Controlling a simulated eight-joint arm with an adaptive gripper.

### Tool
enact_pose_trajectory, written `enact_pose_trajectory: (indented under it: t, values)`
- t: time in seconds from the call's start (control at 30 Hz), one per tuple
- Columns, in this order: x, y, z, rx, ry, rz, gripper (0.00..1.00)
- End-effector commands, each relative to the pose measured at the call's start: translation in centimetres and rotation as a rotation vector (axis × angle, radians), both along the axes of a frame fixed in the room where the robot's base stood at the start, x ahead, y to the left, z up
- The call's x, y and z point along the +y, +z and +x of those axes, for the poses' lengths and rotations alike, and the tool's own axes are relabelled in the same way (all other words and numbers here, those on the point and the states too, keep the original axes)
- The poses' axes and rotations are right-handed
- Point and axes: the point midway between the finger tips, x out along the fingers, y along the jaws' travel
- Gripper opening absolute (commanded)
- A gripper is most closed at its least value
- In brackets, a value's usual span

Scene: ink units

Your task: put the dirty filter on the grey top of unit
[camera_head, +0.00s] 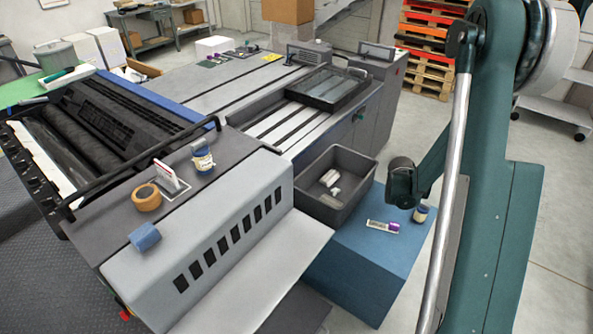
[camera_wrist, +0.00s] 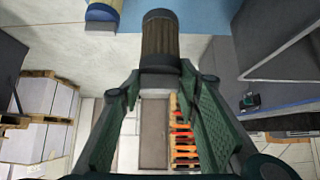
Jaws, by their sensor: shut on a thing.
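The dirty filter, a brown pleated cylinder with a dark end cap (camera_wrist: 160,36), is held between the fingertips of my gripper (camera_wrist: 159,80) in the wrist view. In the head view my gripper (camera_head: 404,190) is above the right edge of the blue cabinet (camera_head: 350,262); the filter there shows as a short dark cylinder (camera_head: 401,164). The grey top of the unit (camera_head: 228,150) is to the left, beyond the bin, apart from the gripper. A blue roll (camera_head: 145,238), a tan ring (camera_head: 146,198), a card holder (camera_head: 172,180) and a blue-capped bottle (camera_head: 203,160) stand on the unit.
A dark grey bin (camera_head: 350,205) with white pieces inside stands on the blue cabinet, between my gripper and the unit. A purple-ended strip (camera_head: 383,226) and a blue-lidded jar (camera_head: 421,213) are near it. A black rail (camera_head: 130,178) edges the rollers at left.

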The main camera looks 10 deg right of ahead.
Motion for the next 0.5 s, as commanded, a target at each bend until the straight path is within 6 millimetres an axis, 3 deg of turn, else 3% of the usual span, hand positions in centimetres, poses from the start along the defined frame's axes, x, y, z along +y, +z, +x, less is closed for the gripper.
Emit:
enact_pose_trajectory:
  t: [0.27,0.5]
  values:
    - [0.6,0.4,0.2,0.0,0.013,0.0,0.12]
    - [3.9,2.4,1.3,-0.001,0.094,0.0,0.12]
